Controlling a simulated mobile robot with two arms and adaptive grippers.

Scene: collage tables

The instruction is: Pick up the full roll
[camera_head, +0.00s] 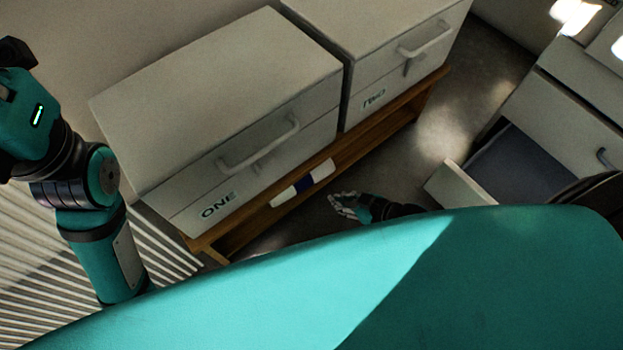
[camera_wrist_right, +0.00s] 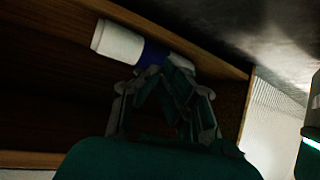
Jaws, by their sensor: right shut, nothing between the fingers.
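The roll (camera_head: 304,183), white with a blue band around its middle, lies along the front of the wooden bench under the cabinets. It also shows in the right wrist view (camera_wrist_right: 116,42), lying inside the wooden compartment. My right gripper (camera_head: 338,202) is just in front of and below the roll in the head view. In the right wrist view its fingers (camera_wrist_right: 163,75) are together, close to the blue band and covering part of the roll's right end. They hold nothing; I cannot tell whether they touch the roll. My left arm is at the left, its fingers out of frame.
White drawer cabinets marked ONE (camera_head: 215,82) and TWO (camera_head: 365,30) stand on the wooden bench (camera_head: 428,92), above the roll. An open drawer (camera_head: 458,187) juts out at the right. Bare floor (camera_head: 440,125) lies between it and the bench.

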